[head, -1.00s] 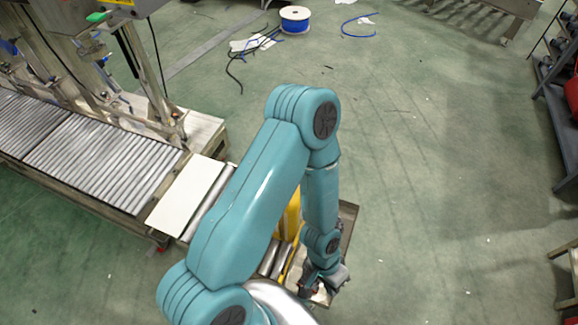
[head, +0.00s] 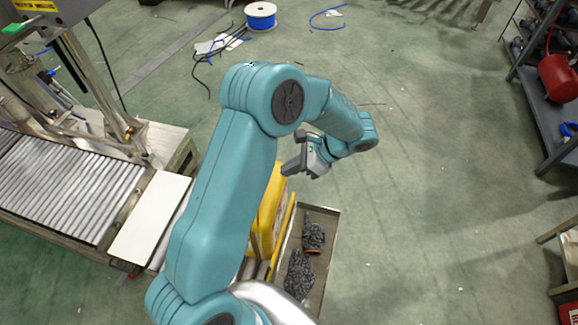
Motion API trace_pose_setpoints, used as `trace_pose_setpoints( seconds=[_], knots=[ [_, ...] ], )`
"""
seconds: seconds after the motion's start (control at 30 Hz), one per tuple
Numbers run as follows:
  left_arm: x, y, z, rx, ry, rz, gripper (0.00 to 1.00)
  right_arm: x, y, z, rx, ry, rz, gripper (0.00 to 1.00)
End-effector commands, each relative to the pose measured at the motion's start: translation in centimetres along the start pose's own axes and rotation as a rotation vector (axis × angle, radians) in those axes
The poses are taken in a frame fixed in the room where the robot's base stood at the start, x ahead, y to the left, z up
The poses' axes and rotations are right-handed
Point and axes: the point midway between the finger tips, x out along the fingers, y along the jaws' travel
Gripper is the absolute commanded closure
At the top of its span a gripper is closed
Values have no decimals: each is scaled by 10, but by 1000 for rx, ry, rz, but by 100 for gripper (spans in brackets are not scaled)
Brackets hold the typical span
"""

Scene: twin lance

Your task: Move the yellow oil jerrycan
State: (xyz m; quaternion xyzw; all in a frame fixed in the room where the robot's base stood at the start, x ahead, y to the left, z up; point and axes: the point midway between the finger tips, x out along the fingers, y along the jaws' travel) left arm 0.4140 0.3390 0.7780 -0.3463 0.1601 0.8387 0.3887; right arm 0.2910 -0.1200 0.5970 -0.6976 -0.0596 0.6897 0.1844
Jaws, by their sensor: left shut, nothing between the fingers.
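The yellow oil jerrycan (head: 267,215) stands at the end of the roller conveyor, partly hidden behind my left arm. My left gripper (head: 287,169) is shut and empty. In the picture it shows just above the jerrycan's upper right, and I see no contact with it. My right gripper is not in view.
A metal tray (head: 322,268) with dark gloves (head: 303,272) sits right of the jerrycan. A white panel (head: 150,218) lies beside the roller conveyor (head: 66,190). A blue cable spool (head: 261,16) and loose cables lie at the back. A shelf (head: 545,95) stands at right. The middle floor is clear.

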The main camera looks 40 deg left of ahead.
Motion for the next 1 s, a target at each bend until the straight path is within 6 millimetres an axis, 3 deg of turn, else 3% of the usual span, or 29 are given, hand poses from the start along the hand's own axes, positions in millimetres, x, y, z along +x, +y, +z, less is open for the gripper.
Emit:
trace_pose_setpoints(
  seconds=[0.3,0.4,0.6,1.0],
  knots=[
    [70,4,0,0,0,5,100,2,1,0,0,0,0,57],
    [78,3,15,-3,1,3,100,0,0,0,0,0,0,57],
    [91,1,26,-2,2,3,100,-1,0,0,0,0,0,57],
    [93,0,28,-1,2,2,100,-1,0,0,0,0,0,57]
  ],
)
